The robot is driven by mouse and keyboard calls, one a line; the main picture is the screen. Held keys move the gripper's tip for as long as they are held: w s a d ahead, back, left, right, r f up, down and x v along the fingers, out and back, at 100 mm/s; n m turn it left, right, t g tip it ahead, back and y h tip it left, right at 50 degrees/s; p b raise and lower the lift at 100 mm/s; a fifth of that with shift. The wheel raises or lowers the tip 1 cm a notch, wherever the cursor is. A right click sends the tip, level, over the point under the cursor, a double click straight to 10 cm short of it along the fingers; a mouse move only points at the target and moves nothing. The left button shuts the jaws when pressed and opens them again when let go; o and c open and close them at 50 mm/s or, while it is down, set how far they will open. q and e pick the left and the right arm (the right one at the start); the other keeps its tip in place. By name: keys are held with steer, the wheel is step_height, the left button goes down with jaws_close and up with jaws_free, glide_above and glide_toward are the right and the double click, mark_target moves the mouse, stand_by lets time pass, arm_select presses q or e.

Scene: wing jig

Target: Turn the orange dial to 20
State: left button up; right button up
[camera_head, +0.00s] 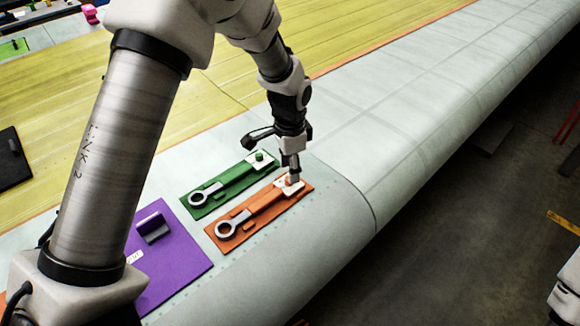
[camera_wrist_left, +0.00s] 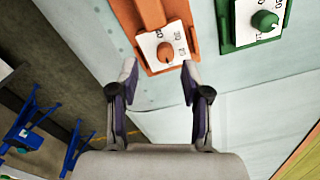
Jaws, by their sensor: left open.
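The orange dial (camera_wrist_left: 166,52) is a round knob on a white scale plate at the end of an orange board (camera_head: 264,212). The printed numbers are too small and blurred to read, so I cannot tell its setting. My left gripper (camera_wrist_left: 158,68) is open, with one finger on each side just short of the dial in the left wrist view; nothing is between the fingers. In the head view my left gripper (camera_head: 291,172) is over the plate end of the orange board and partly hides the dial.
A green board (camera_head: 215,196) with a green dial (camera_wrist_left: 264,21) lies right beside the orange one. A purple board (camera_head: 185,255) with a grey block lies to the left. The pale wing surface (camera_head: 400,110) beyond is clear.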

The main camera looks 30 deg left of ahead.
arm_select(q)
steer(key=f, duration=0.3)
steer(key=shift+w+a+f+p, duration=0.3)
steer(key=shift+a+f+p, duration=0.1)
steer(key=shift+w+a+f, duration=0.1)
steer(key=shift+w+f, duration=0.1)
steer(key=shift+s+d+r, duration=0.3)
steer(key=shift+s, duration=0.1)
jaws_close()
steer(key=shift+w+f, duration=0.1)
steer(key=shift+w, duration=0.05)
steer(key=shift+a, duration=0.1)
steer(key=shift+n, duration=0.5)
steer(key=n, duration=0.4)
steer(key=shift+n, duration=0.3)
steer(key=n, duration=0.6)
